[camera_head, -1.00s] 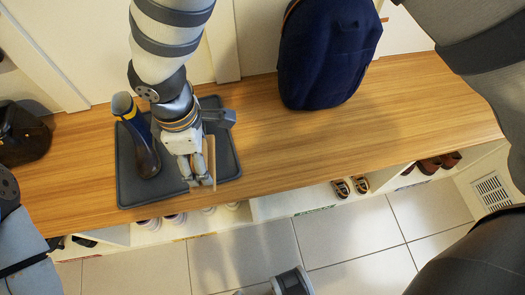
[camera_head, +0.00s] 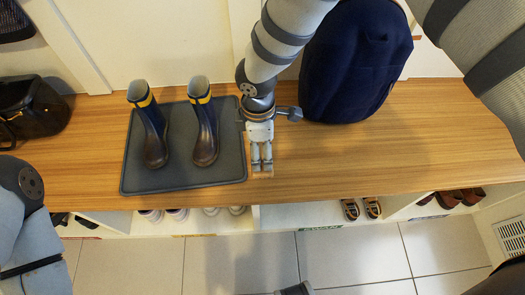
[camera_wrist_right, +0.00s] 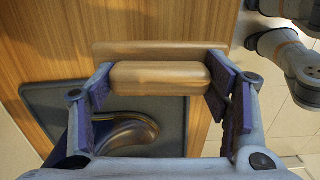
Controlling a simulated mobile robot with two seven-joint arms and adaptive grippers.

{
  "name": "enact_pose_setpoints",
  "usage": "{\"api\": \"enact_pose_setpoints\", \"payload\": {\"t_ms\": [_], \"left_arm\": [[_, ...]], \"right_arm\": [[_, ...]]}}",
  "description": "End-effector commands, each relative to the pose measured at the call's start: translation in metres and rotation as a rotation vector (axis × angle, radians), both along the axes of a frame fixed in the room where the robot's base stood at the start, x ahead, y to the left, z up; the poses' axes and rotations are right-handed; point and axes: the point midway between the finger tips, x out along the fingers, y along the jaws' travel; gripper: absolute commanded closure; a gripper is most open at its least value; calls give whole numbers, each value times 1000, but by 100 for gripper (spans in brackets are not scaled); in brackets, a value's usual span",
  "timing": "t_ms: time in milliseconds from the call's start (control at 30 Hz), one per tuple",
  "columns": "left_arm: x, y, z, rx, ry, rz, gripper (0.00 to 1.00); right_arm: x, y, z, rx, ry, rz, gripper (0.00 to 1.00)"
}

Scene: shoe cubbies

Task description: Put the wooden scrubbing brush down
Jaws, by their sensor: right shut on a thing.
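The wooden scrubbing brush (camera_wrist_right: 160,75) is a pale brown block between the fingers of my right gripper (camera_wrist_right: 162,90), with a longer wooden strip along its far side. In the head view, my right gripper (camera_head: 262,166) points down over the wooden bench top (camera_head: 340,160), just right of the dark grey tray (camera_head: 185,182). Only a sliver of the brush shows below its fingertips. I cannot tell whether the brush touches the bench.
Two blue-and-brown boots (camera_head: 152,135) (camera_head: 205,135) stand on the tray. A navy backpack (camera_head: 355,60) stands behind and right of my right gripper. A black bag (camera_head: 30,108) sits at the far left. Bench space right of the gripper is clear; shoes (camera_head: 360,208) sit in the cubbies below.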

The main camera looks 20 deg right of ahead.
Motion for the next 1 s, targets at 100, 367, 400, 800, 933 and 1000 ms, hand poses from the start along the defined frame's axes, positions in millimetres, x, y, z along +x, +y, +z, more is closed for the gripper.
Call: {"api": "enact_pose_setpoints", "payload": {"t_ms": [100,367,400,800,933,1000], "left_arm": [[-2,0,-3,0,6,0,60],[-4,0,-6,0,11,0,60],[-4,0,-6,0,11,0,60],[-4,0,-7,0,13,0,60],[-4,0,-7,0,13,0,60],[-4,0,-7,0,12,0,60]], "right_arm": [[2,-8,-16,0,3,-2,74],[4,-7,-39,0,-2,-1,74],[3,-7,-38,0,-2,-1,74],[3,-7,-42,0,-1,-1,10],[3,-7,-41,0,-1,-1,10],[3,-7,-40,-1,-2,-1,10]]}}
